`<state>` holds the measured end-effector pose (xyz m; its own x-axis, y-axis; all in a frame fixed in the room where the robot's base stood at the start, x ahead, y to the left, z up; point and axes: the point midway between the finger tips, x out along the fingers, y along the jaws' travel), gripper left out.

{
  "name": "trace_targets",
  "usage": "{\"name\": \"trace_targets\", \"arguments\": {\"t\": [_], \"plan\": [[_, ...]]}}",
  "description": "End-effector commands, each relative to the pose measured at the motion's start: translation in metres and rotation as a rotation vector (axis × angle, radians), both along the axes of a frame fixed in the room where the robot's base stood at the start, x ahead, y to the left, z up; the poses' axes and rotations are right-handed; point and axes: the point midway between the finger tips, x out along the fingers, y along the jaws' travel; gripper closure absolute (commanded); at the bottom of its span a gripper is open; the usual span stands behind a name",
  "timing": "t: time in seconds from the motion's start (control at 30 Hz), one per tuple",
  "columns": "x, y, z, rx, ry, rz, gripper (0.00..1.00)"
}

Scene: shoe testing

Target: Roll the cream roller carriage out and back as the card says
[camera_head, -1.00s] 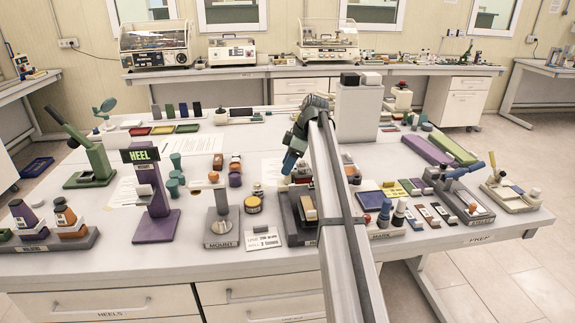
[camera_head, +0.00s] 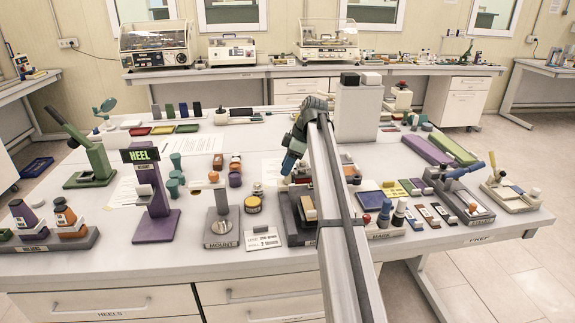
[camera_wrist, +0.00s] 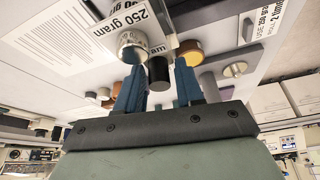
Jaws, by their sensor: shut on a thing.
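My gripper (camera_wrist: 158,84) has blue fingers. It is shut on a dark round knob (camera_wrist: 158,70), which shows between the fingers in the wrist view. In the head view my gripper (camera_head: 290,163) hangs over the back end of a dark tray-like base, and my arm hides part of that area. A cream block (camera_head: 308,208), which looks like the roller carriage, sits in that base. I cannot tell whether the knob belongs to it. The card (camera_head: 262,239) lies left of the base; its small text seems to read 250 gram, roll 2 times.
Left of the card stand a grey mount (camera_head: 222,222) and a purple HEEL stand (camera_head: 155,200). A yellow-banded jar (camera_head: 252,204) is close behind the card. To the right are bottles, small blocks and a lever clamp (camera_head: 462,195). A "250 gram" label (camera_wrist: 125,22) shows beside a metal cylinder (camera_wrist: 132,47).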

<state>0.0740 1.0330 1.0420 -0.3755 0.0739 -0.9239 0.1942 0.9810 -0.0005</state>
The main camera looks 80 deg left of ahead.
Motion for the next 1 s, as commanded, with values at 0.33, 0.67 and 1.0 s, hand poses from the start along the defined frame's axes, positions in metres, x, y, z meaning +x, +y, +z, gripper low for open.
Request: {"name": "trace_targets", "arguments": {"t": [0.33, 0.67, 1.0], "plan": [[0.000, -0.004, 0.000, 0.001, 0.000, -0.002, 1.00], [0.001, -0.046, -0.001, 0.001, 0.000, -0.003, 1.00], [0.000, -0.119, -0.001, 0.000, -0.001, -0.003, 1.00]]}}
